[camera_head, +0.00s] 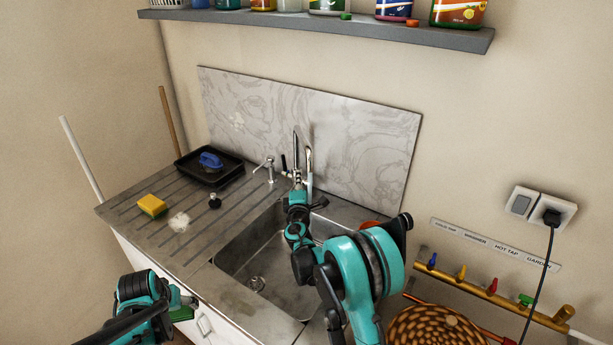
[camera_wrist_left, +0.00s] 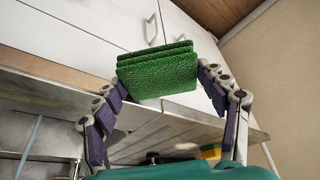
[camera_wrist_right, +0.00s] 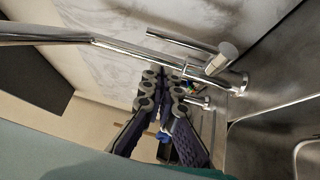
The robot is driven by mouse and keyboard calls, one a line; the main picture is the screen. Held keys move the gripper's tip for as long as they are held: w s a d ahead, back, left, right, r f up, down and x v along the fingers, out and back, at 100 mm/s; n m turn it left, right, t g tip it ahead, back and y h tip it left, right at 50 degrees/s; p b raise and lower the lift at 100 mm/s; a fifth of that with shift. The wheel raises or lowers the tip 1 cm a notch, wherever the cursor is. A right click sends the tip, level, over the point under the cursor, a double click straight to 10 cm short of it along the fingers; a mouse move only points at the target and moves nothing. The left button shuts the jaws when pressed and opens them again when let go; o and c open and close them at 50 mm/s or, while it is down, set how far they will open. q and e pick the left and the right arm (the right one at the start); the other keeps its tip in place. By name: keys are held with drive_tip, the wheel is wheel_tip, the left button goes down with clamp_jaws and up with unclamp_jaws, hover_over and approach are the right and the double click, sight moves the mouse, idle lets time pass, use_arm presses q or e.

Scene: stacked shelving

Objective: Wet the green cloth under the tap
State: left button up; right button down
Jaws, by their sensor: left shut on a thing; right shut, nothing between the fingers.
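The green cloth (camera_wrist_left: 157,75), a folded stack, is held between the fingers of my left gripper (camera_wrist_left: 160,90). In the head view that gripper (camera_head: 186,303) is low at the left, in front of the counter and outside the sink; only a sliver of green shows under it. The chrome tap (camera_head: 297,150) stands behind the sink (camera_head: 262,262). My right gripper (camera_head: 297,182) is shut and empty close to the tap. In the right wrist view its fingers (camera_wrist_right: 165,82) are together, beside the tap's spout and lever (camera_wrist_right: 222,60); contact is unclear. No water shows.
A yellow sponge (camera_head: 152,205), a soap dispenser (camera_head: 267,165) and a black tray (camera_head: 210,172) with a blue brush stand on the ribbed drainer. Labelled coloured valves (camera_head: 461,272) and a wicker basket (camera_head: 430,332) are at the right. A bottle shelf (camera_head: 320,27) hangs above.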

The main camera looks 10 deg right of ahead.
use_arm(q)
drive_tip(key=shift+f+b, duration=0.3)
drive_tip(key=shift+f, duration=0.15)
use_arm(e)
drive_tip(key=d, duration=0.1)
drive_tip(key=w+d, duration=0.1)
drive_tip(key=d, duration=0.1)
drive_tip(key=shift+w+r, duration=0.2)
drive_tip(key=shift+w, duration=0.1)
